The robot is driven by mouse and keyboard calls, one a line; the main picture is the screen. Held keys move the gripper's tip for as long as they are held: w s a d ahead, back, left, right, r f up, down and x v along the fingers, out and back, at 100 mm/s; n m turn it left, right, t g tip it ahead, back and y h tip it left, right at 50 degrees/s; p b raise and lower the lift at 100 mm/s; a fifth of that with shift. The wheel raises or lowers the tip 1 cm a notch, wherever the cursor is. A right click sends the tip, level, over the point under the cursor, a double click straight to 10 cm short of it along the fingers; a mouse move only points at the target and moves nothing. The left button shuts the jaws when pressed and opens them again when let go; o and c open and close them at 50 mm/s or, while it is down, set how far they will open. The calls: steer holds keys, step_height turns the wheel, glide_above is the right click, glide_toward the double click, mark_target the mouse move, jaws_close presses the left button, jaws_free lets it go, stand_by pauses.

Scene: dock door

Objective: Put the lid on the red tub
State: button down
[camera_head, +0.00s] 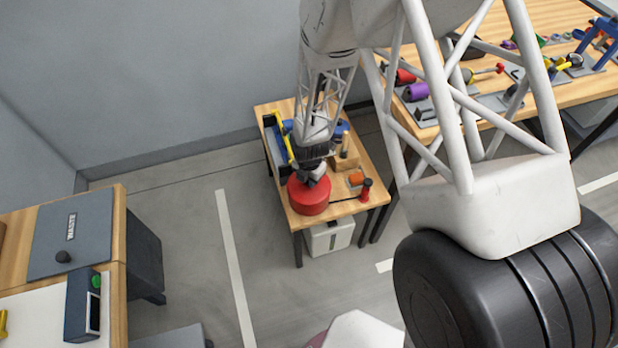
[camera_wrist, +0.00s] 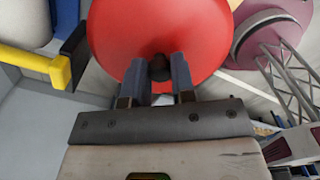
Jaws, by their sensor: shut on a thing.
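A round red lid (camera_wrist: 118,42) with a dark knob (camera_wrist: 160,67) fills the top middle of the wrist view. My gripper (camera_wrist: 160,78) is shut on the knob, one finger on each side. In the head view my gripper (camera_head: 314,181) points down onto a red round shape at the front left of the small wooden table. The red tub (camera_head: 309,208) shows there as the rounded red side, with the lid over it. Both are red, and I cannot tell whether the lid rests on the rim or hangs just above it. The tub's inside is hidden.
A tool bench stands at upper right, a waste-marked bench at lower left.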

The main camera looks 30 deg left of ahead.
stand_by(0.8)
steer(key=c, duration=0.9)
jaws_free()
steer(key=shift+o, duration=0.6)
steer(key=o, duration=0.4)
steer(key=shift+r, duration=0.1)
steer(key=shift+r, duration=3.35)
